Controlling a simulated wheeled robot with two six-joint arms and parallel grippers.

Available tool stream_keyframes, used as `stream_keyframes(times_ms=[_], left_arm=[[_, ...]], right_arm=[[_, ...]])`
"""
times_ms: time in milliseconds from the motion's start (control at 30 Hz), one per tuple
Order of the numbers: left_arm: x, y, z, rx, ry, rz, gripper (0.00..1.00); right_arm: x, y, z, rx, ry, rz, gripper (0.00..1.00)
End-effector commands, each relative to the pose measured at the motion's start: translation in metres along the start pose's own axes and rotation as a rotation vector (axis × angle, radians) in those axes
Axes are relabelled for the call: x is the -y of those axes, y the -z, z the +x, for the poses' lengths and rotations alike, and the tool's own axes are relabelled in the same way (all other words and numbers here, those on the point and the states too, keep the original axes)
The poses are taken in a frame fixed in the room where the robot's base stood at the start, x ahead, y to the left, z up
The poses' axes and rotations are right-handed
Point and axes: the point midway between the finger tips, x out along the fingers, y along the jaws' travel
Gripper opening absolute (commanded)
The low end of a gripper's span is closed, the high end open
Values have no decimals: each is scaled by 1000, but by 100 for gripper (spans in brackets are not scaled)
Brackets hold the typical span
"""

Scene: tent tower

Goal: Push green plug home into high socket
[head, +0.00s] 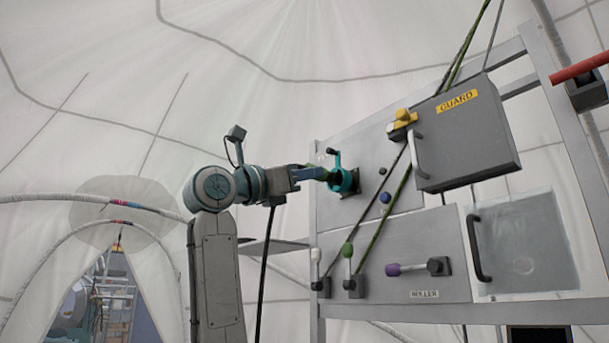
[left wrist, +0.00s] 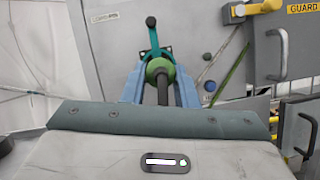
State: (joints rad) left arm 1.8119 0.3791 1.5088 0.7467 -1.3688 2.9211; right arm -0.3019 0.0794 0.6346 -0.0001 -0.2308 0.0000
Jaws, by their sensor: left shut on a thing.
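My left gripper (head: 322,174) reaches from the left to the upper panel, its fingers at the teal socket collar (head: 347,183). In the left wrist view the green plug (left wrist: 158,66) sits between the two blue fingertips (left wrist: 161,84), with its dark stem pointing back toward my palm. The gripper is shut on the plug. The plug's front is at the teal collar (left wrist: 152,54), which has an upright lever with a dark knob. How deep the plug sits inside cannot be told. My right gripper is not in view.
The grey upper panel (head: 376,150) carries a yellow latch (head: 402,121), a blue knob (head: 385,197) and a GUARD box (head: 466,140) jutting out at right. Ropes run diagonally in front. Below is a roller panel (head: 415,262) with several levers. Left of the frame is open space.

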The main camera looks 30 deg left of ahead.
Motion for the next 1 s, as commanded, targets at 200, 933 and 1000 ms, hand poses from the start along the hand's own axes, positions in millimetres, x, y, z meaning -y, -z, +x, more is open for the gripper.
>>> stream_keyframes(times_ms=[200, 933, 1000], left_arm=[[0, 0, 0, 1, 0, 0, 3], [0, 4, 11, -1, 1, -1, 3], [0, 5, 12, 0, 0, -1, 3]], right_arm=[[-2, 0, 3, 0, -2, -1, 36], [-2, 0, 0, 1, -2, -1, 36], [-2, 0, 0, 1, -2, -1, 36]])
